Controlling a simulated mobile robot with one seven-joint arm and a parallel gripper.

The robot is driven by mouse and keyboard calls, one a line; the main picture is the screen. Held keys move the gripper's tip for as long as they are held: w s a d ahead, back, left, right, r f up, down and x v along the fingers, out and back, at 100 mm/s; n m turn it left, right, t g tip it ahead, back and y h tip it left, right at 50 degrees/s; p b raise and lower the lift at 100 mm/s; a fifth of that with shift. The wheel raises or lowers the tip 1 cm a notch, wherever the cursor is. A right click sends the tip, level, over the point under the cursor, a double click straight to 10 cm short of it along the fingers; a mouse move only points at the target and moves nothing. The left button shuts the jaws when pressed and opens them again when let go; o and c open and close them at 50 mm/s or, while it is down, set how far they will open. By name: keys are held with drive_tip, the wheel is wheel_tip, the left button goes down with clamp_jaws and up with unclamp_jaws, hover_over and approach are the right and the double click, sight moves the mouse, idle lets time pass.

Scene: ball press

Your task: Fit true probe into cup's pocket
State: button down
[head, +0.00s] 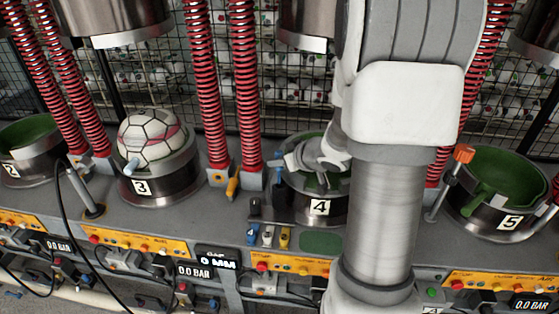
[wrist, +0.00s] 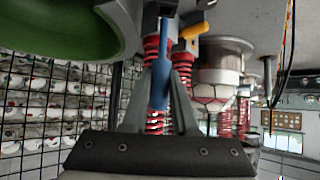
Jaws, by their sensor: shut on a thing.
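A blue probe (wrist: 160,88) stands between my gripper's fingers (wrist: 163,72) in the wrist view; they are shut on it. In the head view my gripper (head: 302,160) is at the left part of cup 4's rim (head: 320,207), partly over its green inside. Small blue parts (head: 277,168) show just left of the gripper there. In the wrist view a green cup lining (wrist: 50,25) fills the upper left, apart from the probe. The pocket cannot be made out. A rack in front holds a blue (head: 252,233), a white (head: 268,235) and a yellow piece (head: 285,237).
Cup 3 (head: 160,186) holds a white panelled ball (head: 151,138) on the left. Cup 5 (head: 500,222), right, is empty. Red spring columns (head: 250,110) stand behind. An orange-topped post (head: 463,155) and a yellow-handled piece (head: 233,183) flank cup 4. My arm hides cup 4's right side.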

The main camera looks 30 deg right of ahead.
sight(279, 183)
drive_tip(key=shift+f, duration=0.15)
drive_tip(key=shift+f+b, duration=0.5)
drive_tip(key=shift+f, duration=0.15)
drive_tip(key=shift+f, duration=0.15)
drive_tip(key=shift+f+b, duration=0.5)
drive_tip(key=shift+f, duration=0.1)
drive_tip(key=shift+f, duration=0.15)
drive_tip(key=shift+f+b, duration=0.5)
drive_tip(key=shift+f, duration=0.15)
drive_tip(key=shift+f, duration=0.15)
